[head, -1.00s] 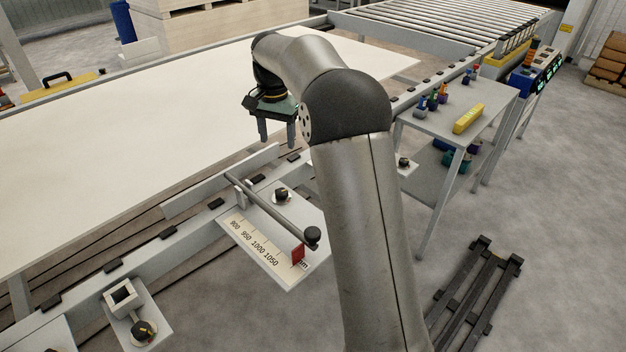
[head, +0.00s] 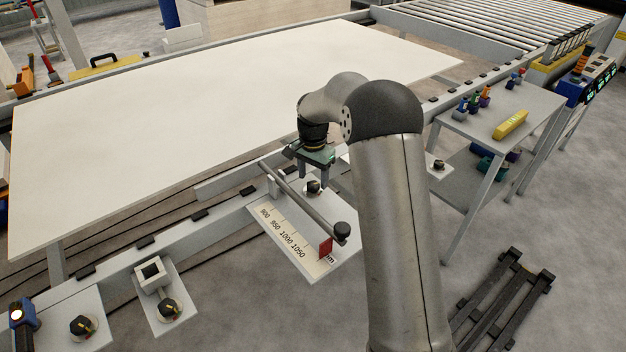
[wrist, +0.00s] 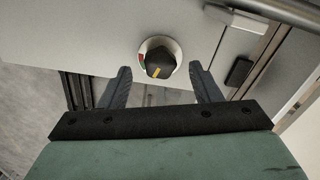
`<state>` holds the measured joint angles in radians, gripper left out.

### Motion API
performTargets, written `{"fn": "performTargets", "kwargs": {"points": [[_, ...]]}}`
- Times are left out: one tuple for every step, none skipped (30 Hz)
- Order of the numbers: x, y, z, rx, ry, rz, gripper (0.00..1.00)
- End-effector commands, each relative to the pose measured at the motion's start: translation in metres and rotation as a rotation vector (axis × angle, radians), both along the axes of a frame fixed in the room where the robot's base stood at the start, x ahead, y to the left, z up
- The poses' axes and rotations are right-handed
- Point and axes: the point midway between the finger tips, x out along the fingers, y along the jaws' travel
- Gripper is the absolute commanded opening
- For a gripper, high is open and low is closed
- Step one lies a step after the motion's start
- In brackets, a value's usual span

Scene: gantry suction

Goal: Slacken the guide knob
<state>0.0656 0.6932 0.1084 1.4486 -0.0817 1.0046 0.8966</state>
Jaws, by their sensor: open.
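The guide knob (head: 313,187) is black on a pale plate beside the millimetre scale (head: 290,238). In the wrist view the knob (wrist: 159,62) has a yellow pointer line and sits on a round dial with red and green marks. My gripper (head: 314,176) is open, pointing down over the plate close to the knob. In the wrist view my gripper (wrist: 160,70) has one dark finger on each side of the knob's line, with gaps on both sides. I cannot tell how far above the knob the fingertips are.
A guide rod (head: 305,200) with a black end and a red pointer (head: 325,248) runs beside the knob. Other knobs (head: 168,310) sit on plates at the front left. A large white board (head: 200,120) lies behind. A side table (head: 500,120) stands right.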

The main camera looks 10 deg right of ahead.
Motion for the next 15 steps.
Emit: {"fn": "performTargets", "kwargs": {"points": [[0.000,0.000,-0.006,0.000,0.001,0.000,0.57],[0.000,0.000,-0.009,0.000,0.001,0.000,0.57],[0.000,0.000,-0.012,0.000,0.001,0.001,0.57],[0.000,0.000,-0.014,-0.001,0.001,0.001,0.57],[0.000,0.000,-0.016,0.000,0.000,0.001,0.57],[0.000,0.000,-0.018,0.000,0.000,0.001,0.57],[0.000,0.000,-0.018,0.000,0.000,0.001,0.57],[0.000,0.000,-0.019,0.000,0.000,0.001,0.57],[0.000,0.000,-0.019,0.000,0.000,0.001,0.57],[0.000,0.000,-0.019,0.000,0.000,0.001,0.57],[0.000,0.000,-0.019,0.000,0.000,0.001,0.57],[0.000,0.000,-0.019,0.000,0.000,0.001,0.57],[0.000,0.000,-0.019,0.000,0.000,0.001,0.57],[0.000,0.000,-0.019,0.000,0.000,0.001,0.57],[0.000,0.000,-0.019,0.000,0.000,0.001,0.55]]}}
